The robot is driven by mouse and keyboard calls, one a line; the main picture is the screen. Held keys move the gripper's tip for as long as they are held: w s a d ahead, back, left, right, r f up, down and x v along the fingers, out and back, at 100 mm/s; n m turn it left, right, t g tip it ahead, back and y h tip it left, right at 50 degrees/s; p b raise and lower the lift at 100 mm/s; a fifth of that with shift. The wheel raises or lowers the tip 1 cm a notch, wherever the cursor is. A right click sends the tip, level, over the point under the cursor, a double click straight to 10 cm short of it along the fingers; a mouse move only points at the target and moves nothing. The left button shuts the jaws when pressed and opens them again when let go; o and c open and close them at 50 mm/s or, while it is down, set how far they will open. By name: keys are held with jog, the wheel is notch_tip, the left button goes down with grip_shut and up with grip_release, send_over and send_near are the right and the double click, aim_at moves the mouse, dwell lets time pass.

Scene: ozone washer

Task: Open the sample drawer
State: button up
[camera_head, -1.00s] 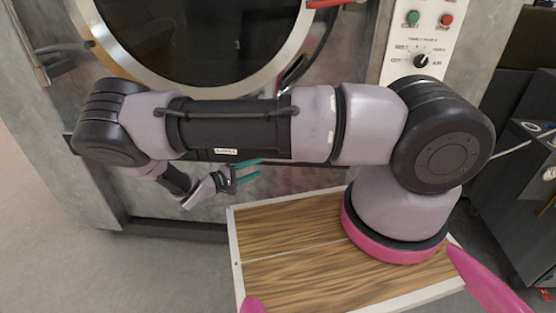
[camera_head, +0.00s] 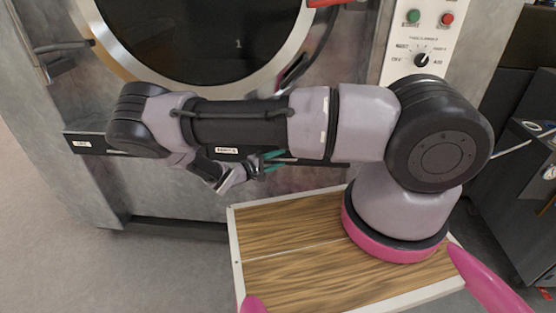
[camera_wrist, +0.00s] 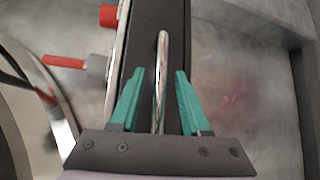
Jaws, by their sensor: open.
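The sample drawer is a dark panel (camera_head: 228,151) low on the machine's front, with a small white label that appears to read SAMPLE. My arm hides much of it in the head view. In the wrist view the dark drawer front (camera_wrist: 143,40) fills the middle, with a shiny metal bar handle (camera_wrist: 160,65) along it. My gripper (camera_head: 279,160) is at this panel, under my forearm. In the wrist view my gripper (camera_wrist: 159,73) is open, one teal finger on each side of the handle line. I see no clear contact, and depth to the handle is hard to judge.
Another dark panel (camera_head: 82,145) with a label is at the left. The large round door (camera_head: 200,35) is above, with a control panel (camera_head: 422,40) at upper right. Red-tipped fittings (camera_wrist: 65,62) lie left of the drawer in the wrist view. Floor is clear at left.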

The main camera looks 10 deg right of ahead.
grip_shut()
dwell(1.3)
